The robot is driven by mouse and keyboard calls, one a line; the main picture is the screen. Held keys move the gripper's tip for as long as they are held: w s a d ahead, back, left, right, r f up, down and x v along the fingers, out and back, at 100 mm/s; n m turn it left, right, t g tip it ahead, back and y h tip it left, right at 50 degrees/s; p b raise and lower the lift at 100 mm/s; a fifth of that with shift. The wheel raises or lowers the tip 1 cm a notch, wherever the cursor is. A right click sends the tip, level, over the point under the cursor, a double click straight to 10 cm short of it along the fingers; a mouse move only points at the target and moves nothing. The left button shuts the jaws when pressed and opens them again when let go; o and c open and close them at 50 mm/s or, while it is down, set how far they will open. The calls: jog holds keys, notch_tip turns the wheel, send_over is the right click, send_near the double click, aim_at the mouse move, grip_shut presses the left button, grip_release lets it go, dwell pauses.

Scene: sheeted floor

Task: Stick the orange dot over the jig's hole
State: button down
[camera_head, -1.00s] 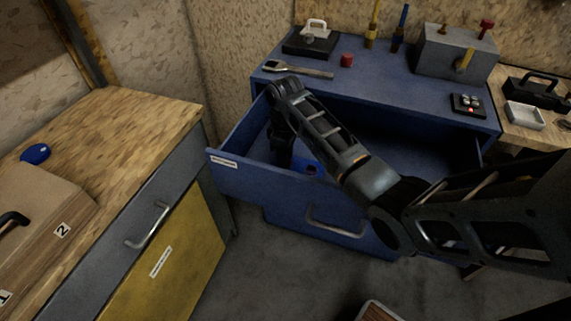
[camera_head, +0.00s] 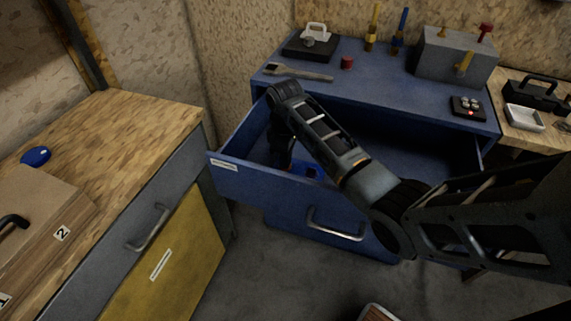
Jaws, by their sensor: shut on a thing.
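My gripper (camera_head: 281,158) points down inside the open blue drawer (camera_head: 262,180), at its left side. The drawer front and my own arm hide most of it. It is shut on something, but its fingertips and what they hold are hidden. A small bright blue item (camera_head: 299,168) with a dark reddish spot lies in the drawer just right of my gripper. I cannot make out an orange dot. A grey block (camera_head: 452,55) with brass and red pegs stands on the blue bench top; I cannot tell whether it is the jig.
A wooden-topped cabinet (camera_head: 130,130) stands left.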

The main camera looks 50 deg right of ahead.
jog(key=shift+r, duration=0.15)
jog(key=shift+r+p, duration=2.1)
jog(key=shift+p, duration=0.3)
notch_tip(320, 180, up, 2)
jog(key=shift+r+p, duration=0.1)
jog(key=shift+p, duration=0.65)
jog(key=shift+r, duration=0.9)
jog(key=shift+a, duration=0.1)
